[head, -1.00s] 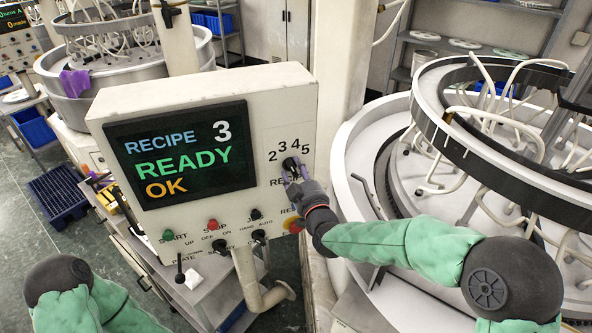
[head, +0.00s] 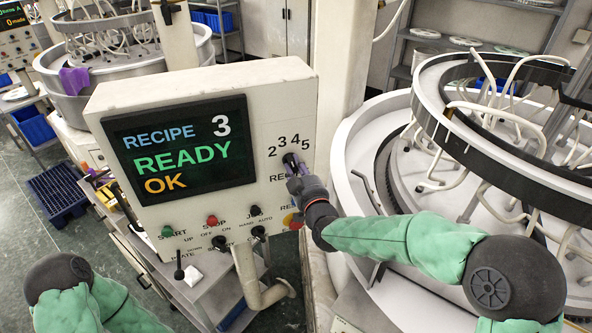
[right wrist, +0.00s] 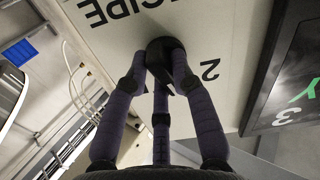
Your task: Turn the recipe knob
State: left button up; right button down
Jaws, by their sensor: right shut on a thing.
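The recipe knob is a small black knob (right wrist: 160,49) on the front of the cream control panel (head: 268,110), below the numbers 2, 3, 4, 5. My right gripper (head: 292,164) has its dark purple fingers closed around it. The right wrist view shows the fingers (right wrist: 162,75) on opposite sides of the knob, with a further finger beneath, and the fingers hide part of it. The knob's pointer is hard to make out. The screen (head: 181,153) reads RECIPE 3, READY, OK. My left arm shows at the lower left, but its gripper is out of view.
Below the screen are a green button (head: 167,231), a red button (head: 212,220) and several black switches. A red-and-yellow button (head: 294,221) lies close under my right wrist. A large round lapping machine (head: 365,160) stands at the right. A grey cart is below the panel.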

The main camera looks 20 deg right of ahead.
jog(key=m+b, duration=0.1)
jog(key=b, duration=0.1)
jog(key=m+b, duration=0.2)
jog(key=b, duration=0.1)
jog(key=m+b, duration=0.2)
jog(key=shift+a+f+b, duration=0.1)
jog(key=shift+f+b, duration=0.2)
jog(key=shift+b, duration=0.05)
jog(key=shift+r+m+b, duration=0.1)
jog(key=shift+m+b, duration=1)
jog(key=shift+b, duration=0.15)
jog(key=c, duration=1)
grip_release()
jog(key=shift+c, duration=0.2)
jog(key=shift+s, duration=0.15)
jog(key=s, duration=1.1)
jog(key=shift+s+d, duration=0.3)
jog(key=shift+s, duration=0.1)
